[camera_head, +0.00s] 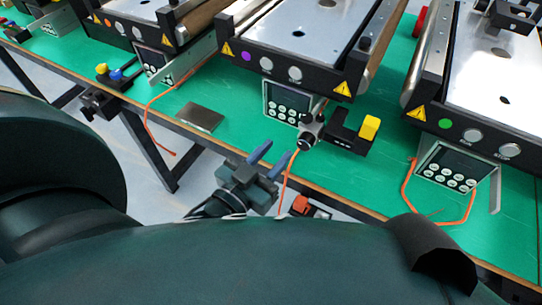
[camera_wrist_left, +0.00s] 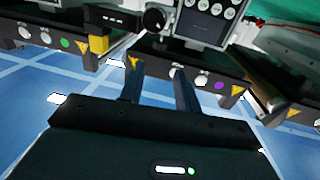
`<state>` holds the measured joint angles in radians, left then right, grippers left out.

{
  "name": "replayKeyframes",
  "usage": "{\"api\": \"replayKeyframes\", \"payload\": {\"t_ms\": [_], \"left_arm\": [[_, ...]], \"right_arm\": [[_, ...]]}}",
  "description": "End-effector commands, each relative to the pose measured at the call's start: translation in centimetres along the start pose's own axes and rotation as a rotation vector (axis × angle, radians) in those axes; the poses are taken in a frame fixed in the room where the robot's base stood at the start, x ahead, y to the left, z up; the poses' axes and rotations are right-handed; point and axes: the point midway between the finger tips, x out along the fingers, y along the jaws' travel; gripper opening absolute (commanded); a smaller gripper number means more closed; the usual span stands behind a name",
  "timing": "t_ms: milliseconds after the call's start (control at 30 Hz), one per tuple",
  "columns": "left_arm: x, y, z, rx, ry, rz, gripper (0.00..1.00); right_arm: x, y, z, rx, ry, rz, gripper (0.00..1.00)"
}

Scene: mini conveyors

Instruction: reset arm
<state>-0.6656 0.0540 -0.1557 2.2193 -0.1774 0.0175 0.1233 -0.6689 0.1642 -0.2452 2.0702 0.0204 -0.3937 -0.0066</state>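My left gripper (camera_head: 271,159) is in the middle of the head view, in front of the green table's front edge. Its two blue-grey fingers are apart with nothing between them. In the left wrist view the same two fingers (camera_wrist_left: 158,88) also stand apart and empty, with the conveyor equipment beyond them. My arm covers the lower part of the head view. My right gripper does not show in either view.
Mini conveyors (camera_head: 305,42) stand on the green table (camera_head: 225,135). Close to my left gripper are a control panel (camera_head: 288,103), a black block with a yellow button (camera_head: 370,127) and an orange cable (camera_head: 288,188). A grey plate (camera_head: 200,117) lies near the edge.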

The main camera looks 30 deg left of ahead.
Motion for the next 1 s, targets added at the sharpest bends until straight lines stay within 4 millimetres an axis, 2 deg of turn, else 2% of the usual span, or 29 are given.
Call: {"api": "replayKeyframes", "payload": {"t_ms": [567, 667, 767, 900, 1000], "left_arm": [[-0.4, 0.0, 0.0, 0.0, 0.0, 0.0, 0.33], [-0.4, 0.1, 0.7, -0.001, -0.026, 0.005, 0.33], [-0.8, 0.8, 3.9, -0.007, -0.152, 0.027, 0.33], [-2.6, 2.0, 10.3, -0.006, -0.401, 0.08, 0.33], [-4.1, 2.6, 13.4, -0.002, -0.532, 0.112, 0.33]], "right_arm": [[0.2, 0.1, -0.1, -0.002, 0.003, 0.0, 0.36], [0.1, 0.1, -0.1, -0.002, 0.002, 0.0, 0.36], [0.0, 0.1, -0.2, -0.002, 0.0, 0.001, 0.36], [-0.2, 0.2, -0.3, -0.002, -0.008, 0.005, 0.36], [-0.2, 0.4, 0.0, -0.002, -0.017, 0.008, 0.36]]}}
